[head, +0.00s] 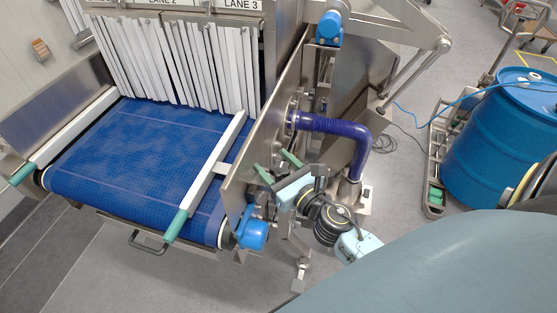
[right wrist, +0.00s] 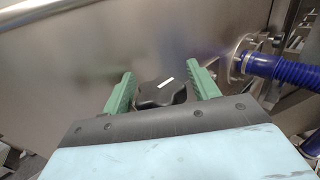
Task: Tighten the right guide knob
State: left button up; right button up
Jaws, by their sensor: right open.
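The right guide knob (right wrist: 160,94) is black and lobed, with a white mark on top. In the right wrist view it sits between the two green fingers of my right gripper (right wrist: 163,88), in front of a steel side plate (right wrist: 90,60). The fingers stand apart with a gap visible on each side of the knob. In the head view my right gripper (head: 277,166) is at the outer face of the plate, and the knob cannot be made out there. The right guide rail (head: 212,165) lies along the belt's right side, with a green end. My left gripper is out of view.
A blue conveyor belt (head: 135,160) runs under white strip curtains (head: 170,60). A purple hose (head: 335,126) bends down just right of my right gripper. A blue motor (head: 252,232) hangs below. A blue drum (head: 495,145) stands far right.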

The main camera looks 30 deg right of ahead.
jog(key=shift+s+f, duration=0.15)
jog(key=shift+s, duration=0.4)
jog(key=s+b, duration=0.6)
jog(key=s, duration=0.6)
jog(key=shift+s+d, duration=0.15)
jog(key=shift+d, duration=0.25)
